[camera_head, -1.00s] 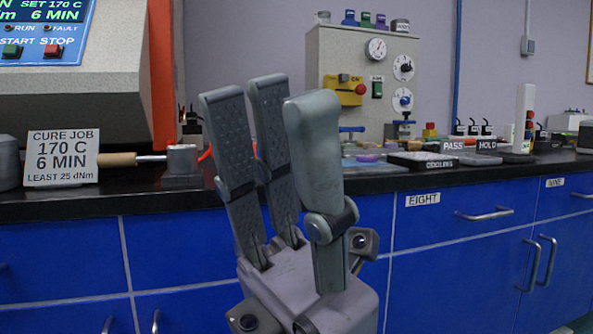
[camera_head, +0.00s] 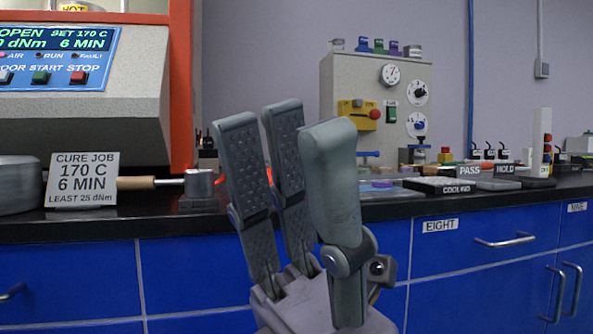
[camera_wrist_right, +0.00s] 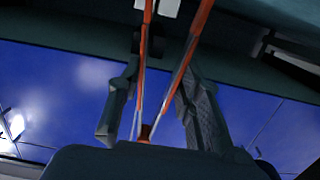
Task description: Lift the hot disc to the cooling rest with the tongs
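The cooling rest (camera_head: 438,186), a dark block with a white label, lies on the black counter right of centre in the head view. In the right wrist view, the orange-edged tongs (camera_wrist_right: 143,75) run up in a V from near the palm of my right gripper (camera_wrist_right: 160,95). Its fingers lie along both tong arms and appear closed on them. The tong tips are out of frame. I cannot make out the hot disc in any view.
The rheometer (camera_head: 80,120) stands at left; its display reads OPEN, 170 C, 6 MIN. The cure job card (camera_head: 82,180) and a wooden-handled tool (camera_head: 136,183) are on the counter (camera_head: 110,225). PASS (camera_head: 468,172) and HOLD (camera_head: 505,170) blocks sit beside the cooling rest.

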